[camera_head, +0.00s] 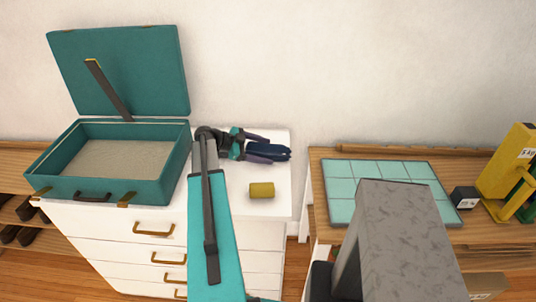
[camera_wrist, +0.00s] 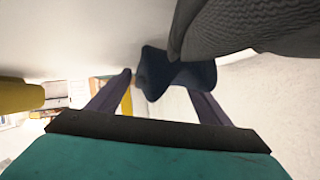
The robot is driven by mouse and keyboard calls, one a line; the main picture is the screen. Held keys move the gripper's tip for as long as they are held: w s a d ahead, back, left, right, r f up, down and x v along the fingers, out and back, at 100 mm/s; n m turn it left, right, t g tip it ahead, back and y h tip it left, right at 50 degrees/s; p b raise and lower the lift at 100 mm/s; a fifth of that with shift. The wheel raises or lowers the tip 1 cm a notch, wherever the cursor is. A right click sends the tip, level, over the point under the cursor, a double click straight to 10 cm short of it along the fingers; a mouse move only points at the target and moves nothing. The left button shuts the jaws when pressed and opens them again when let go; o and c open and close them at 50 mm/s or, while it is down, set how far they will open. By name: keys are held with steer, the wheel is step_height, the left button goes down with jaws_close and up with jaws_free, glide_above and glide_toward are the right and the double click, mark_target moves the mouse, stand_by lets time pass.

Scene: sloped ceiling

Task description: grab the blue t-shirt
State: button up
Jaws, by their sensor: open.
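The blue t-shirt (camera_head: 272,151) is a small dark navy bundle on the white dresser top. It also shows in the wrist view (camera_wrist: 180,74) as folded navy cloth between and just beyond the finger ends. My gripper (camera_head: 270,150) is open, low over the dresser, with one purple-grey finger on each side of the navy cloth. In the wrist view the two fingers (camera_wrist: 161,82) stand apart, and the cloth does not look pinched. Whether either finger touches it I cannot tell. Part of the cloth is hidden by the gripper.
A yellow cylinder (camera_head: 262,190) lies in front of the gripper. An open teal suitcase (camera_head: 150,190) stands left on the dresser. A dark grey ribbed thing (camera_wrist: 250,25) hangs close beside the cloth. Right, a wooden table (camera_head: 325,235) holds a tiled teal board (camera_head: 342,208).

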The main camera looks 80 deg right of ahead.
mark_target(264, 147)
steer(key=c, duration=1)
steer(key=shift+o, duration=0.2)
steer(key=shift+r, duration=0.15)
steer(key=shift+c, duration=0.2)
steer(key=shift+r+b, duration=1.85)
steer(key=shift+r, duration=3.05)
